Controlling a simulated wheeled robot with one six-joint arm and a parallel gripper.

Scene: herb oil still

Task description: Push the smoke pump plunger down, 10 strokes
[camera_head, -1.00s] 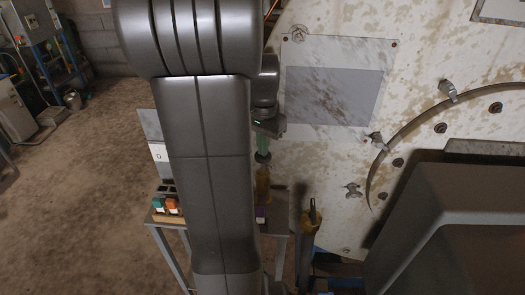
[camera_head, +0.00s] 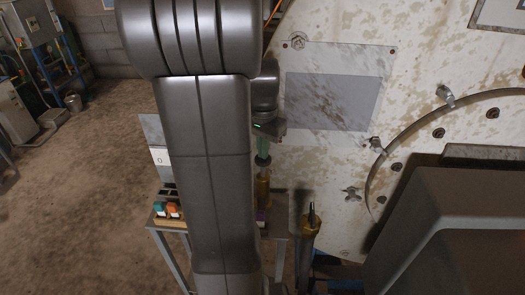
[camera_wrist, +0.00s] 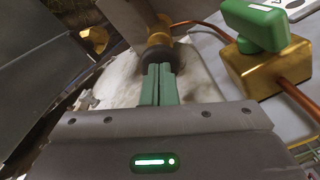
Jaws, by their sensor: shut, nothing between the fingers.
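The smoke pump shows in the head view as an upright brass cylinder (camera_head: 262,191), partly behind my arm. Its dark plunger knob (camera_head: 262,161) stands above it, with a short length of pale rod between them. My gripper (camera_head: 262,153) has green fingers, which are shut and empty and point down just above the knob. In the wrist view the shut fingers (camera_wrist: 160,69) reach toward the dark round knob (camera_wrist: 158,52), with brass showing beyond it. I cannot tell whether the fingertips touch the knob.
A green-handled brass valve (camera_wrist: 268,68) on copper pipe sits right of the fingers. The stained pale wall (camera_head: 330,55) rises close behind the pump. Orange and teal blocks (camera_head: 166,209) lie on the stand at left.

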